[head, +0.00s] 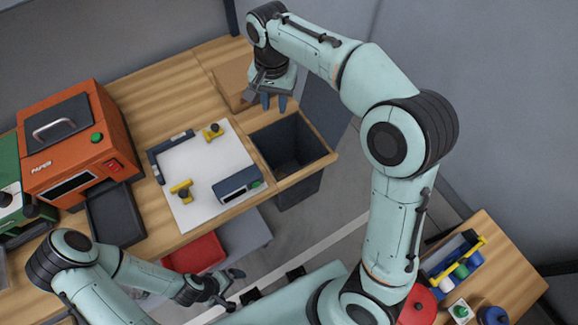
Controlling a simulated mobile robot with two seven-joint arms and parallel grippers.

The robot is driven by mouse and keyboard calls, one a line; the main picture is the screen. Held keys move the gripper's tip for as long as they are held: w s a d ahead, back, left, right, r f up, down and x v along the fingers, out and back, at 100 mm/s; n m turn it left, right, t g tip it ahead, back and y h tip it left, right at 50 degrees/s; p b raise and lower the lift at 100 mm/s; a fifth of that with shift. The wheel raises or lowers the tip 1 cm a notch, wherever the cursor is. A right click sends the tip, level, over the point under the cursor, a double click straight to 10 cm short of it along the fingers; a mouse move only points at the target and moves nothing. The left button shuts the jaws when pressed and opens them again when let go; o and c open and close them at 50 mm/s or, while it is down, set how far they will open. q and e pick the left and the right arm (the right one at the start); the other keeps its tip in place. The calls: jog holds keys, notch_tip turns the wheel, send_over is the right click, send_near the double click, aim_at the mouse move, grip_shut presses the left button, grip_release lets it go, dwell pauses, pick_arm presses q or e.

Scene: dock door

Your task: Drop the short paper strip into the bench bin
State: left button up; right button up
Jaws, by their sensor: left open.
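I cannot make out the short paper strip in this view. The bench bin (311,178) is a dark, open-topped bin set at the right end of the wooden bench; its inside is dark and I see no strip in it. My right gripper (274,103) points down just behind the bin's far rim, beside a brown cardboard box. Its two blue fingertips show, but whether anything thin is between them is too small to tell. My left gripper (234,288) is open, low in front of the bench, near the red tray, apart from the bin.
An orange paper machine (72,150) with a dark tray (113,213) stands left. A white board (205,170) holds yellow-and-black tools (181,190) and a dark device (238,184). The cardboard box (232,82) stands behind. A red tray (197,254) is below the bench edge.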

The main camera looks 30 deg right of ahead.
notch_tip(320, 180, up, 4)
jog(key=shift+r+p, duration=0.25)
jog(key=shift+p, duration=0.1)
dwell(0.4)
